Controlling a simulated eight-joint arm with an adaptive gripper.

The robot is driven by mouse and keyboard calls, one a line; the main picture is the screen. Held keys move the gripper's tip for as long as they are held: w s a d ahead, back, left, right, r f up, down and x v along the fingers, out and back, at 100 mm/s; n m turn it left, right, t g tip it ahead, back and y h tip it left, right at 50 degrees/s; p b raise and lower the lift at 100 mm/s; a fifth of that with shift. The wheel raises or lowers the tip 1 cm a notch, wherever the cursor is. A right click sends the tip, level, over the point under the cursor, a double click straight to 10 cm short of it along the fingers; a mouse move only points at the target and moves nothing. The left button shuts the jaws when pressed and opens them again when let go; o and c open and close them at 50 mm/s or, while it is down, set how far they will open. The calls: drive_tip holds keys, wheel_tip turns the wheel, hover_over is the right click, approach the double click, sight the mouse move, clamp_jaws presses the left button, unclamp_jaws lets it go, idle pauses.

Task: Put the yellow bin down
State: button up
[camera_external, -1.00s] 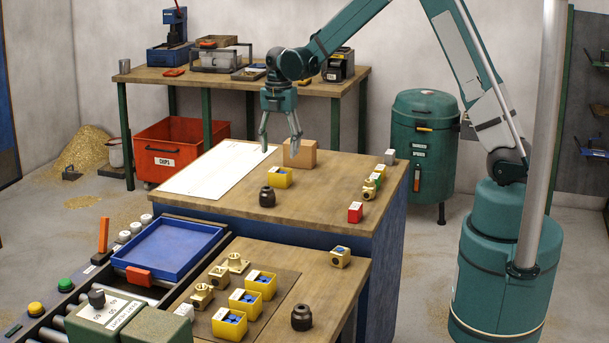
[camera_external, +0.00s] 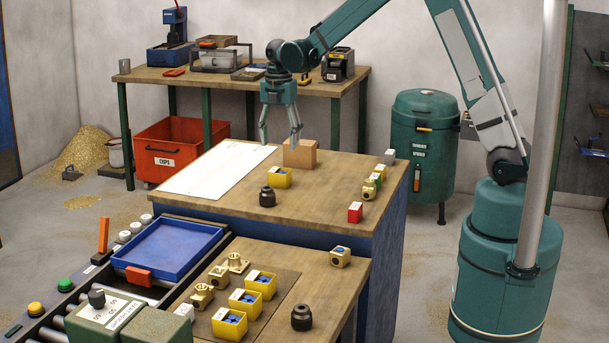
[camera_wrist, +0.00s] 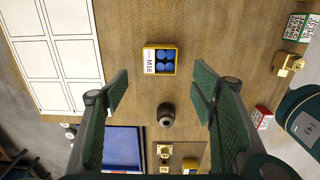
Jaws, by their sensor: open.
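A yellow bin (camera_external: 279,178) with blue pieces inside stands upright on the wooden table, beside the right edge of the white sheet. In the wrist view the yellow bin (camera_wrist: 160,60) shows a white label reading M16 and lies ahead of and between the fingers, not touching them. My gripper (camera_external: 280,143) is open and empty, above the table and a little above and behind the bin. In the wrist view my gripper (camera_wrist: 160,92) has its two fingers spread wide apart with nothing between them.
A dark round part (camera_external: 267,197) stands just in front of the bin. A cardboard-coloured block (camera_external: 300,154) is close behind it. A red box (camera_external: 355,212) and brass parts line the right edge. More yellow bins (camera_external: 246,301) stand on the lower front bench.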

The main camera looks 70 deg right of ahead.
drive_tip(key=s+a+r+m+t, duration=0.3)
drive_tip(key=s+a+r+m, duration=0.6)
drive_tip(key=s+a+r, duration=0.75)
drive_tip(key=s+a+r+m+t, duration=0.1)
drive_tip(key=s+a+m+t, duration=0.3)
drive_tip(key=s+a+m, duration=0.5)
drive_tip(key=s+a, duration=0.5)
drive_tip(key=s, duration=0.4)
drive_tip(key=shift+s+a+r, duration=0.2)
drive_tip(key=shift+s, duration=0.15)
drive_tip(key=shift+o, duration=0.5)
